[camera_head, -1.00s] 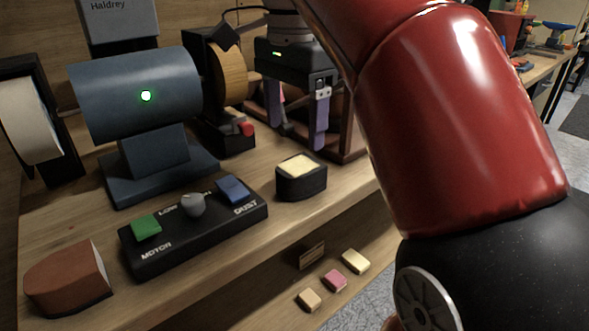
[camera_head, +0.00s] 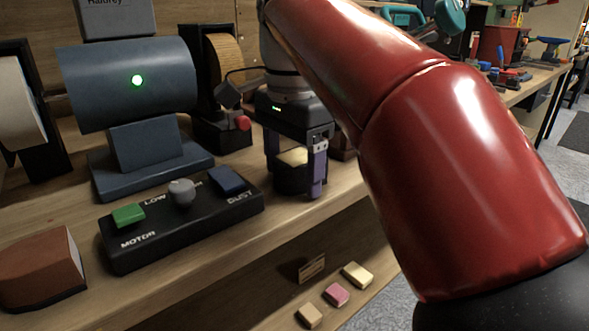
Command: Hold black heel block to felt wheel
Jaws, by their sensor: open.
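The black heel block (camera_head: 294,181) has a cream top and stands on the workbench right of the control box. My gripper (camera_head: 296,172) points down over it with the jaws open, one purple finger on either side of the block. Whether the fingers touch it I cannot tell. The felt wheel (camera_head: 16,108), pale and thick, is at the left end of the blue grinder motor (camera_head: 130,90), partly cut off by the picture edge. A green light glows on the motor.
A control box (camera_head: 185,225) with green and blue switches and a knob lies in front of the motor. A brown heel block (camera_head: 38,272) sits at lower left. A tan wheel (camera_head: 226,62) is on the motor's right. Several small bars (camera_head: 336,294) lie on the lower shelf.

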